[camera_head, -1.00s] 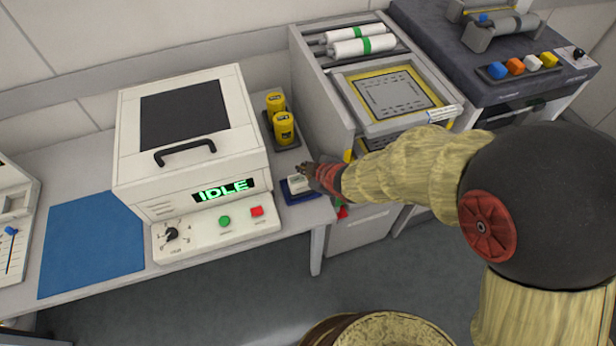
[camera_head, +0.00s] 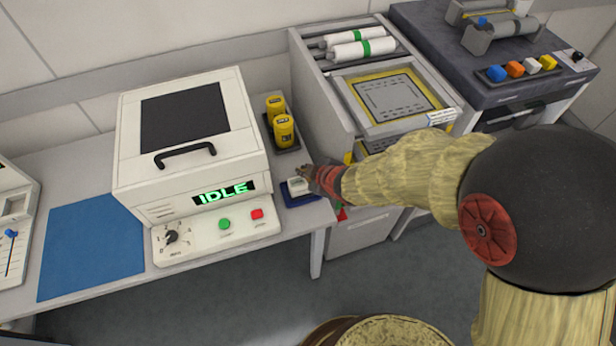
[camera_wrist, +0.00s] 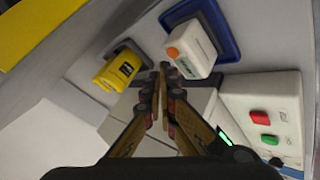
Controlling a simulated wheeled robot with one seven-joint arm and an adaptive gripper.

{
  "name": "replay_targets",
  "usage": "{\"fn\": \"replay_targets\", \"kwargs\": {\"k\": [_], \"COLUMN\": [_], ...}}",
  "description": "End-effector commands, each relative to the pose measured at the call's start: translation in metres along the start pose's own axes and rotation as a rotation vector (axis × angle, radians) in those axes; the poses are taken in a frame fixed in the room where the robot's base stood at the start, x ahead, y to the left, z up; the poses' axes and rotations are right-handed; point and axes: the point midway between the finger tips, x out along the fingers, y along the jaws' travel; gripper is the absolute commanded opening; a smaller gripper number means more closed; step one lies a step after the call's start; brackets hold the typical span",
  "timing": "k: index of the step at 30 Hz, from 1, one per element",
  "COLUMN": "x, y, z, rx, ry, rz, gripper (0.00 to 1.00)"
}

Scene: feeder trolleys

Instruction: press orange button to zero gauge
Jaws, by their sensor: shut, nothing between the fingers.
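The gauge is a small white block (camera_head: 299,186) on a dark blue tray (camera_head: 301,200) at the bench's right end. In the wrist view, the white gauge (camera_wrist: 192,48) has an orange button (camera_wrist: 172,52) on one end, and its blue tray (camera_wrist: 227,32) lies beyond. My gripper (camera_head: 308,172) is shut and empty, just above and beside the gauge in the head view. In the wrist view my gripper (camera_wrist: 165,76) has its fingertips together close to the gauge's button end. I cannot tell whether they touch it. The button is not discernible in the head view.
Yellow cans (camera_head: 283,131) stand behind the gauge; one yellow can (camera_wrist: 118,70) shows left of my fingers in the wrist view. The white machine (camera_head: 190,140) reading IDLE is left of the gauge. A grey trolley (camera_head: 365,231) stands to the right.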

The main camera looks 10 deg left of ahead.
Motion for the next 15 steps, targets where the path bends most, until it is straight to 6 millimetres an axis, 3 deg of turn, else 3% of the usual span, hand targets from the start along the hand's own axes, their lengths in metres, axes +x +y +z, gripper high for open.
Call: {"fn": "replay_targets", "kwargs": {"k": [15], "x": [0.0058], "y": [-0.0042], "z": [0.0043], "rx": [0.0], "ry": [0.0], "rz": [0.0], "gripper": [0.0]}}
